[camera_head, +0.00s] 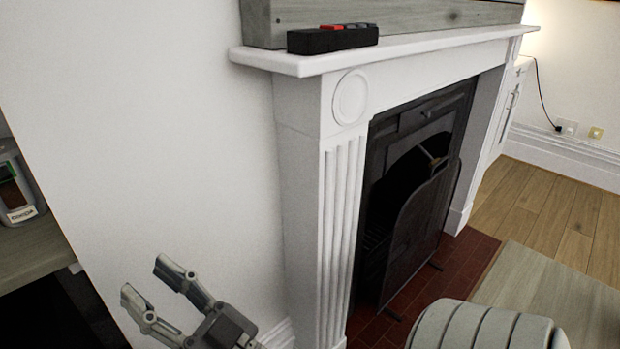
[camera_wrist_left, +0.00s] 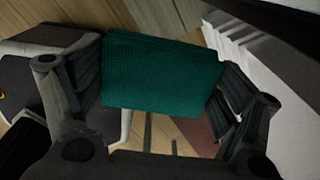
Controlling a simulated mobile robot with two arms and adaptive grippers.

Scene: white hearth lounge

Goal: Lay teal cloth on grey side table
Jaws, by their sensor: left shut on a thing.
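The teal cloth (camera_wrist_left: 162,75) is a folded, textured piece in the left wrist view. My left gripper (camera_wrist_left: 160,85) is shut on it, with a dark finger at each side of the cloth. The left gripper and cloth do not show in the head view. My right gripper (camera_head: 147,282) is at the lower left of the head view, its two fingers apart and nothing between them. I cannot pick out the grey side table for certain in either view.
A white fireplace (camera_head: 300,190) with a dark grate stands at the middle. A grey wooden shelf (camera_head: 35,252) with a jar-like item (camera_head: 18,190) is at the left. A pale grey flat surface (camera_head: 555,290) is at the lower right.

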